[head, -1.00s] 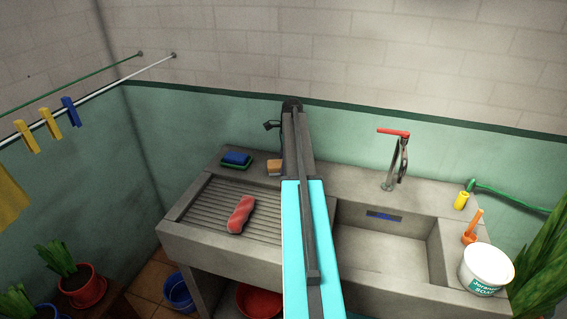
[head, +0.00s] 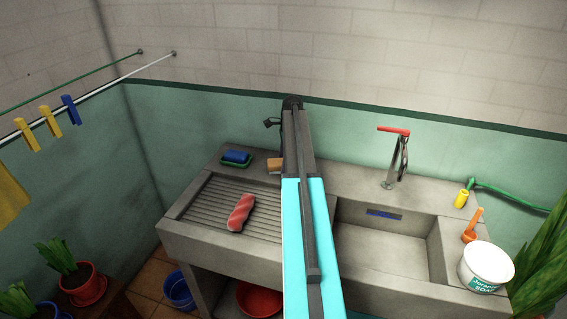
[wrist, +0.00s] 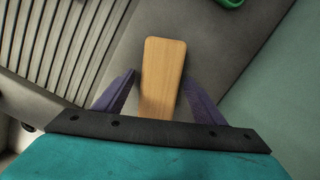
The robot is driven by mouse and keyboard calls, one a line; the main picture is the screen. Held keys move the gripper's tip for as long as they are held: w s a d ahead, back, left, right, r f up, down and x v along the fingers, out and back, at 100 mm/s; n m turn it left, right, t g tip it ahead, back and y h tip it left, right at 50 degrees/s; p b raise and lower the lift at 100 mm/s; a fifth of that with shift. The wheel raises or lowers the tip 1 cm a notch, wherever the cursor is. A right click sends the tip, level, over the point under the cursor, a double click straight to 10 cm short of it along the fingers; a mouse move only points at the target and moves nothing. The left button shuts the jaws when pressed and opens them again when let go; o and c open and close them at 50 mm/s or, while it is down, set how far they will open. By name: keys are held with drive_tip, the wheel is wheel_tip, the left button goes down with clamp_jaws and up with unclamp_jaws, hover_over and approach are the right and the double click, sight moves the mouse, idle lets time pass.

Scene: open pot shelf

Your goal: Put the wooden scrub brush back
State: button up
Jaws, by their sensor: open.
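The wooden scrub brush (wrist: 163,75) shows in the wrist view as a plain, light wooden block, wider at its far end. It lies on the grey concrete ledge, and its near end is hidden behind the gripper's black bar. My gripper (wrist: 158,78) is open, with one purple finger on each side of the brush and gaps between fingers and wood. In the head view only a small part of the brush (head: 274,165) shows, left of my arm. The gripper itself is hidden there behind the arm.
A green dish (head: 234,164) with a blue block lies left of the brush. A red-pink striped item (head: 241,212) rests on the ribbed washboard (head: 205,200). Right of my arm are the tap (head: 393,160), the basin, an orange-handled item (head: 473,225) and a white tub (head: 486,268). The wall is close behind.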

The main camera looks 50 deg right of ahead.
wheel_tip(320, 180, up, 12)
drive_tip(key=s+d+b, duration=0.1)
drive_tip(key=b, duration=0.1)
drive_tip(key=shift+f, duration=0.2)
idle(0.3)
drive_tip(key=shift+d, duration=0.1)
idle(0.6)
